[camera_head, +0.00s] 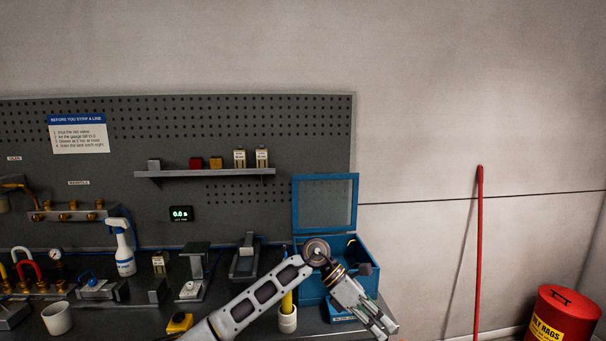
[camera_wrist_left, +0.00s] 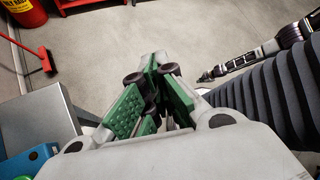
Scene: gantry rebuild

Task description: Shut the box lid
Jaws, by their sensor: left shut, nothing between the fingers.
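The blue box (camera_head: 310,288) stands at the right end of the bench. Its lid (camera_head: 325,203), a blue frame around a clear-looking pane, stands upright at the back, so the box is open. My left arm crosses in front of the box and hides part of it. My left gripper (camera_head: 379,324) is low, in front and to the right of the box, pointing down and away from the lid; it is shut and empty. Its green-padded fingers (camera_wrist_left: 153,100) show in the left wrist view. My right gripper (camera_wrist_left: 208,75) is small at the upper right there; its jaws are unclear.
A white cup with a yellow item (camera_head: 287,319) stands just left of the box. A spray bottle (camera_head: 122,250), a white mug (camera_head: 57,318) and fittings fill the bench's left. A red pole (camera_head: 478,250) and red bin (camera_head: 563,315) stand right. Wall space right of the lid is clear.

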